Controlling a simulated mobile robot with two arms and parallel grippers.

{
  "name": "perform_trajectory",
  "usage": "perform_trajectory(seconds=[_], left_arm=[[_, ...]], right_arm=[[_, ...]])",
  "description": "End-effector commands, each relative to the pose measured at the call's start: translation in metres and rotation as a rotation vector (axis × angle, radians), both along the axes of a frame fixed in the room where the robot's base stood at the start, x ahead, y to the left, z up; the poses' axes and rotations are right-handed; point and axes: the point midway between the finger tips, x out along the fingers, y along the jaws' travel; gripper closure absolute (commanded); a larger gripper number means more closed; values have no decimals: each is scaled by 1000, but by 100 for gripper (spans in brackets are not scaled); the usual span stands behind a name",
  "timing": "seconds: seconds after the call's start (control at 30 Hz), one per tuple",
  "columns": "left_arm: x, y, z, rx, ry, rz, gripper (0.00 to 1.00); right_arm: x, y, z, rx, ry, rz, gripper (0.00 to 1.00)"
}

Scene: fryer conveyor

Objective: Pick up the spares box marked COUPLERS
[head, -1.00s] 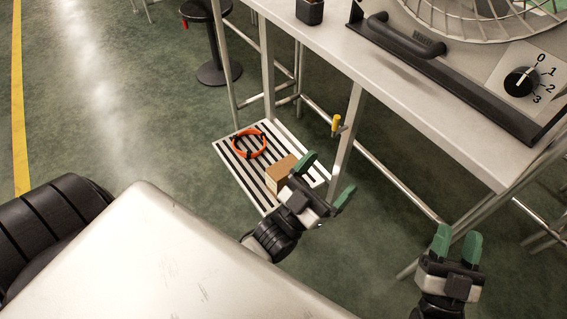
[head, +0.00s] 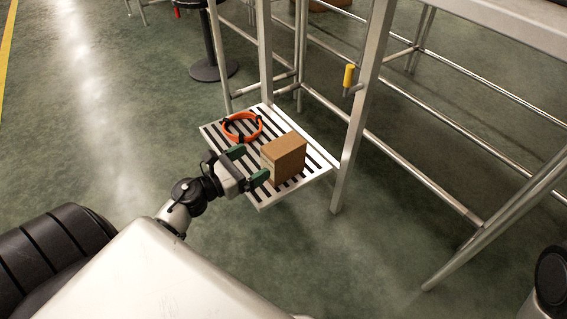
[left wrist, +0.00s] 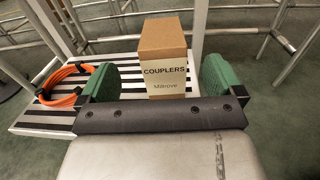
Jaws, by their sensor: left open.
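The spares box (head: 284,157) is a brown cardboard box standing upright on a low slatted shelf (head: 210,131) under the table. In the left wrist view the box (left wrist: 163,60) shows a pale label reading COUPLERS, with Millrove below. My left gripper (head: 249,167) is open, its green fingers pointing at the box from the left. In the left wrist view the fingers (left wrist: 160,85) stand on either side of the box, with the box ahead and between them; I cannot tell how deep it sits. My right gripper is not in view; only a dark part of that arm shows at the right edge.
A coiled orange cable (head: 243,127) lies on the shelf just behind and left of the box. A metal table leg (head: 362,110) with a yellow-handled valve (head: 348,76) rises right of the shelf. Cross rails run under the table. Open floor lies left of the shelf.

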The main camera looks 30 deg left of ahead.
Motion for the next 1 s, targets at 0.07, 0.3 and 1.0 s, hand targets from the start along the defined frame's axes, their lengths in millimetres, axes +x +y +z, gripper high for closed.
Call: perform_trajectory(seconds=[0.07, 0.3, 1.0], left_arm=[[14, -5, 1, 1, -4, -3, 4], [35, -13, 0, -6, -1, -2, 4], [83, -31, -3, -7, 0, -3, 10]], right_arm=[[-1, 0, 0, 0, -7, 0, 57], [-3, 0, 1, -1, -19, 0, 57], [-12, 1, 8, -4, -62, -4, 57]])
